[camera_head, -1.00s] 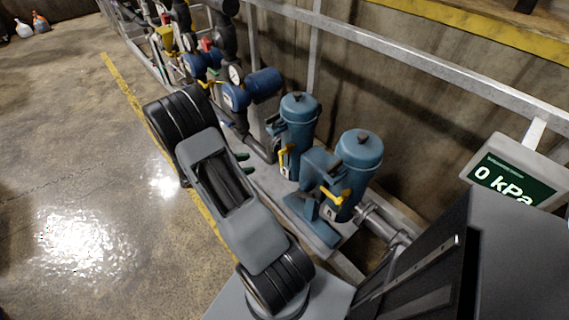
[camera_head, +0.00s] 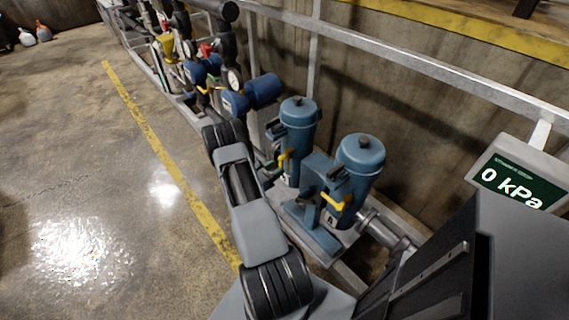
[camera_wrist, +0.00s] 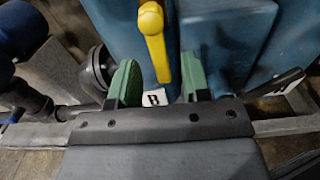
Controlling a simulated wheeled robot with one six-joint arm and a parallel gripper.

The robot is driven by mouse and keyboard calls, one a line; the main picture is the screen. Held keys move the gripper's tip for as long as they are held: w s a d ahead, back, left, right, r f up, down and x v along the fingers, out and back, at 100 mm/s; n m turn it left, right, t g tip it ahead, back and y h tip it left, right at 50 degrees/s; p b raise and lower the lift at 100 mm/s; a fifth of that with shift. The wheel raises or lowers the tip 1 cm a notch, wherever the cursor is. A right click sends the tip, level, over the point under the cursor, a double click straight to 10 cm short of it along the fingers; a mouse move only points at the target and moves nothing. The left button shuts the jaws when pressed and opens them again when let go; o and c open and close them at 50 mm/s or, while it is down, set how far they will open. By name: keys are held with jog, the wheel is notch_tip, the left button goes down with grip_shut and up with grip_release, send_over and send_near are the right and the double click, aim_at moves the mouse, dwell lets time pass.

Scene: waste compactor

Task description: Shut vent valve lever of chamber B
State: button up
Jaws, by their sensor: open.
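Chamber B (camera_head: 297,130) is the left one of two blue canisters in the head view. Its yellow vent valve lever (camera_head: 284,157) is on its front. In the wrist view the lever (camera_wrist: 158,50) hangs down, slightly tilted, from a rounded yellow top, and a white label marked B (camera_wrist: 155,97) shows below it. My gripper (camera_wrist: 161,82) is open, with green finger pads on both sides of the lever's lower end. I see a gap on each side, so it does not look gripped. In the head view my arm mostly hides the gripper.
The right canister (camera_head: 360,165) has its own yellow lever (camera_head: 334,200). A grey railing (camera_head: 430,65) runs behind both, and a display (camera_head: 519,180) reads 0 kPa. Pipes with gauges and blue motors (camera_head: 262,90) stand farther left.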

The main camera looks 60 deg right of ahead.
aim_at(280, 166)
jog(key=shift+x, duration=2.55)
jog(key=shift+c, duration=0.3)
grip_shut()
